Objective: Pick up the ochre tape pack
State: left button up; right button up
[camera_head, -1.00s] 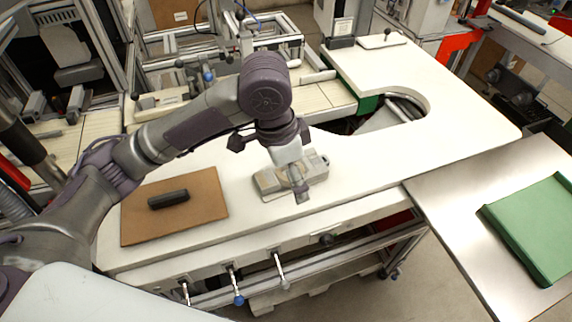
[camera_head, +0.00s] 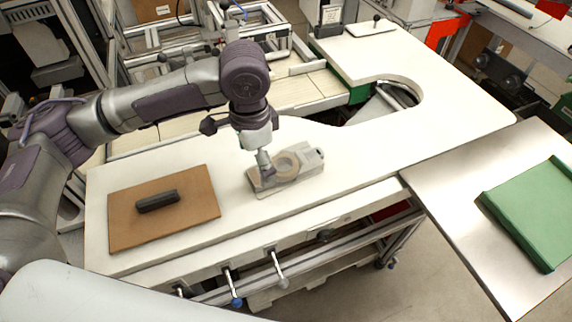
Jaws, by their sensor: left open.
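My left gripper (camera_head: 266,171) points down at the left side of the ring, over the left part of the holder. It is open, with its fingers close together in the picture. I cannot tell whether a finger touches the ring or sits inside its hole. The gripper hides part of the ring's left edge. My right gripper is not in view.
A brown board (camera_head: 190,222) with a dark block (camera_head: 157,201) on it lies on the table to the left. A green tray (camera_head: 540,215) sits on the metal table (camera_head: 450,185) at the right. The white tabletop (camera_head: 365,160) right of the holder is clear.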

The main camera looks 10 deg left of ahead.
aim_at(256, 175)
pick_arm(q)
notch_tip(256, 175, down, 5)
jog(key=shift+a+p, duration=0.15)
jog(key=shift+p, duration=0.3)
jog(key=c, duration=1.5)
